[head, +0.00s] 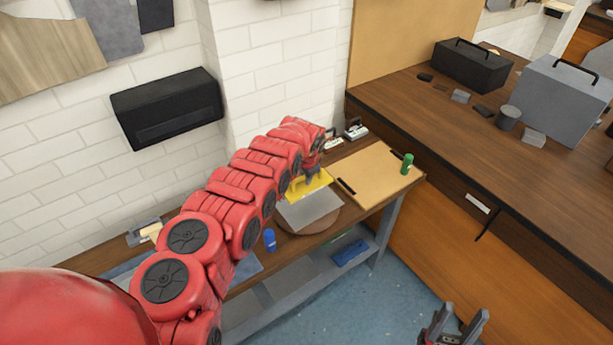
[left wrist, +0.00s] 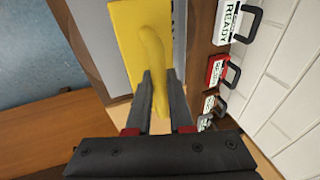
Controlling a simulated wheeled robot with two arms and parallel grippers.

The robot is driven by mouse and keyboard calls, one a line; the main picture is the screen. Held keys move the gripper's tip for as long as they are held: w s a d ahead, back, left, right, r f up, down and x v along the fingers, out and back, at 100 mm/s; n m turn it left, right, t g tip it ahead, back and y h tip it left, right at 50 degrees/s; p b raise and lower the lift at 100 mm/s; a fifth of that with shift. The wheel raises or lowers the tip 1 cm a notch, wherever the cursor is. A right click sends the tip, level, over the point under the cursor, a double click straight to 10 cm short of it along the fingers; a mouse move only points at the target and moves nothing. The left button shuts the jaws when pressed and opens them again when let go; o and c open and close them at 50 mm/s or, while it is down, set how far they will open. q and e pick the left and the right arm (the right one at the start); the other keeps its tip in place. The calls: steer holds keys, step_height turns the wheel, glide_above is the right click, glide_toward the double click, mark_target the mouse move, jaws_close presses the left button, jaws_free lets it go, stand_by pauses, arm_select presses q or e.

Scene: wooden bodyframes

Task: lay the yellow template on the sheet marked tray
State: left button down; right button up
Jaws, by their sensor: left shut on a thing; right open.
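The yellow template (head: 308,187) is a flat yellow plate with a raised grip, and it also shows in the left wrist view (left wrist: 127,30). My left gripper (head: 311,172) is shut on the grip, with its fingers (left wrist: 158,82) on either side of it. In the head view the template overlaps the far edge of a pale grey sheet (head: 312,212) on a round brown board. I cannot tell whether the template touches anything below. No tray marking is readable on the sheet. My right gripper (head: 452,328) is open and empty at the bottom right, over the floor.
A tan board (head: 378,172) with dark strips lies to the right on the bench, with a green cylinder (head: 407,163) at its edge. A blue cup (head: 269,240) stands left of the sheet. Labelled, handled items, one reading READY (left wrist: 229,22), stand by the wall.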

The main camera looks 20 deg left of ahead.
mark_target(305, 188)
arm_select(q)
steer(key=shift+f+b, duration=2.25)
steer(key=shift+f, duration=0.75)
steer(key=shift+s+a+p, duration=0.1)
steer(key=shift+s+p, duration=0.1)
steer(key=shift+p, duration=0.4)
steer(key=shift+f+b, duration=0.2)
steer(key=shift+b, duration=0.15)
steer(key=shift+c, duration=1.8)
jaws_free()
steer(key=shift+s, duration=0.1)
steer(key=shift+o, duration=1)
steer(key=shift+s, duration=0.1)
steer(key=shift+f, duration=0.1)
